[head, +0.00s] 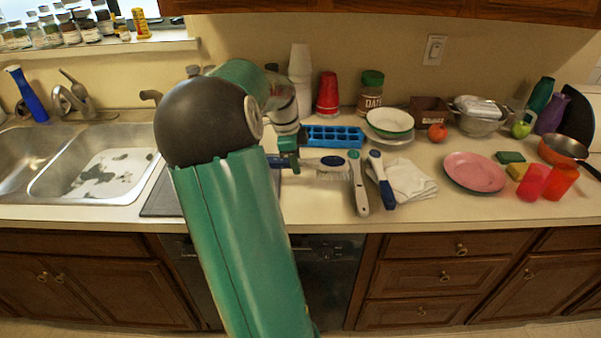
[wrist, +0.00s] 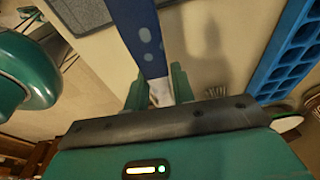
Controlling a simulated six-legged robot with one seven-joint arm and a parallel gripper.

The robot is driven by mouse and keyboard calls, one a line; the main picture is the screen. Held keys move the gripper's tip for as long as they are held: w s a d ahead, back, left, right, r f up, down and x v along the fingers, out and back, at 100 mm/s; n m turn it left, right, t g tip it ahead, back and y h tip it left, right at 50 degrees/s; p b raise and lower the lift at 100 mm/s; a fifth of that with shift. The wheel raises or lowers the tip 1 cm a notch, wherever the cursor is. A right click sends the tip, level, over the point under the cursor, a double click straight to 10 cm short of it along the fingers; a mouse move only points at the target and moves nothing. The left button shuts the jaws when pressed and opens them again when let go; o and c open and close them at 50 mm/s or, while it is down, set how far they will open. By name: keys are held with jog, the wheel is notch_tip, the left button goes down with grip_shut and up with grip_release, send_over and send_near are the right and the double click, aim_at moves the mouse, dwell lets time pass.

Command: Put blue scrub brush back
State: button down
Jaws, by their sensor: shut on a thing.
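My gripper (wrist: 158,92) is shut on the blue scrub brush (wrist: 140,35). In the wrist view its dark blue handle with pale spots runs up from between the green fingers, with a white part at the grip. In the head view my gripper (head: 289,160) is over the counter, partly hidden by my arm. The brush's blue and white head (head: 333,161) sticks out to its right, bristles down, seemingly above the counter. A shadow lies below it. Two other brushes lie to the right, one white and teal (head: 358,185), one dark blue and white (head: 383,182).
A blue ice tray (head: 335,135) lies just behind. A grey mat (head: 160,197) lies left, beside the double sink (head: 128,196). A white cloth (head: 410,180), pink plate (head: 474,172) and bowl (head: 390,121) stand right. Cups and a jar line the wall.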

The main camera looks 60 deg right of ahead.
jog(key=shift+s+d+f, duration=0.35)
jog(key=shift+f, duration=0.15)
jog(key=shift+s+d+f, duration=0.1)
jog(key=shift+f, duration=0.8)
jog(key=shift+s+d+f, duration=0.1)
jog(key=shift+f, duration=0.8)
jog(key=shift+f, duration=0.1)
jog(key=shift+f, duration=0.15)
jog(key=c, duration=1.2)
grip_release()
jog(key=shift+o, duration=0.2)
jog(key=shift+w, duration=0.1)
jog(key=r, duration=0.4)
jog(key=w+r, duration=0.1)
jog(key=r, duration=0.3)
jog(key=w+a+r, duration=0.1)
jog(key=r, duration=0.3)
jog(key=shift+r, duration=0.15)
